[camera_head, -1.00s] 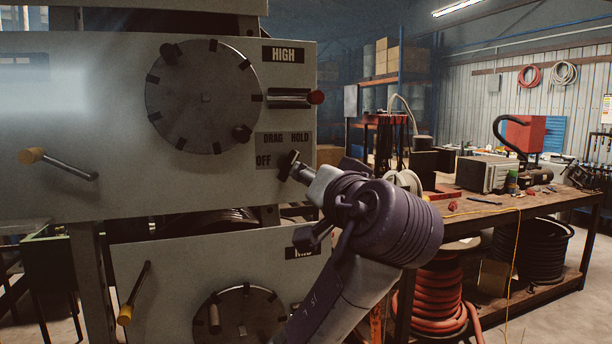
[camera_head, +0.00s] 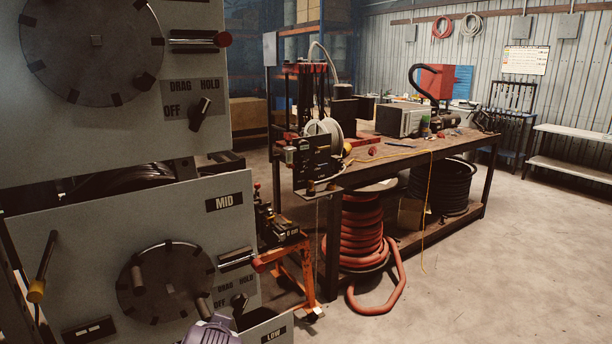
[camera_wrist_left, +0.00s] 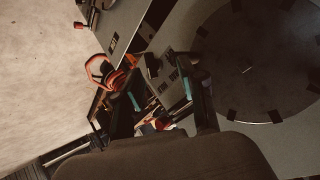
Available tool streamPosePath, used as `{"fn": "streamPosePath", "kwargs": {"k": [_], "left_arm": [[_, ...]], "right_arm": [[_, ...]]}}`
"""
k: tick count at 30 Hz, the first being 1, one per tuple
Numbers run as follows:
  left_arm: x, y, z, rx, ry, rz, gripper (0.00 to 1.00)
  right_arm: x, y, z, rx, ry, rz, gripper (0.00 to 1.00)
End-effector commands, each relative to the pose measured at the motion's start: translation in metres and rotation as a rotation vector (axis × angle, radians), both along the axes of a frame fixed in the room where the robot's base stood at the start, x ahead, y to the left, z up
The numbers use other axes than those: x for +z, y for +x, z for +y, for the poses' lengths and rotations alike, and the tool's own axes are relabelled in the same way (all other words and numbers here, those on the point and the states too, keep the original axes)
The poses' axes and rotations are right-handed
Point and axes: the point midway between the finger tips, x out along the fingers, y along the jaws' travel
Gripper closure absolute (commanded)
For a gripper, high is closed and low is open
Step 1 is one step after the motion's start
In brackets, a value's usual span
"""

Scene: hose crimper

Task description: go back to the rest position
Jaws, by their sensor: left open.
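My left gripper (camera_wrist_left: 160,95) shows in the left wrist view. Its two dark fingers with teal pads stand apart, and I see nothing held between them. A grey panel with a large round dial (camera_wrist_left: 262,68) lies to the right of the fingers there. In the head view, only a purple piece of my own arm shows at the bottom edge, and no gripper shows. The upper panel's DRAG/HOLD/OFF knob (camera_head: 201,113) is clear of any gripper. My right gripper is in neither view.
The MID panel (camera_head: 100,230) with its dial and side lever (camera_head: 42,268) stands below the upper panel. An orange stand (camera_head: 300,262) is beside it. A workbench (camera_head: 400,150) with red hose (camera_head: 358,235) under it is further right.

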Motion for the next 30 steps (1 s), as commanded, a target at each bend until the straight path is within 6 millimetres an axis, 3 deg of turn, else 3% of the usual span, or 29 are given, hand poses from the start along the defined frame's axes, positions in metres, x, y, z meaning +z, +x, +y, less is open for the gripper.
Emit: {"fn": "streamPosePath", "kwargs": {"k": [1,6,9,15,24,30], "left_arm": [[-0.036,-0.025,0.006,-0.008,-0.033,0.067,0.59],[-0.117,-0.108,0.018,-0.028,-0.139,0.238,0.59],[-0.144,-0.150,0.023,-0.033,-0.184,0.313,0.59],[-0.172,-0.212,0.028,-0.038,-0.244,0.416,0.59],[-0.190,-0.283,0.032,-0.035,-0.308,0.530,0.59],[-0.244,-0.267,0.030,-0.034,-0.304,0.547,0.59]], "right_arm": [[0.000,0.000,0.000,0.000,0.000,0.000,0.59],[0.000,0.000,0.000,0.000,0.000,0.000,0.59],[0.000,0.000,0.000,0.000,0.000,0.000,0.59],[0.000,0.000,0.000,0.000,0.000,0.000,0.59],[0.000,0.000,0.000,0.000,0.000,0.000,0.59],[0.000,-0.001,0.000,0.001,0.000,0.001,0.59]]}}
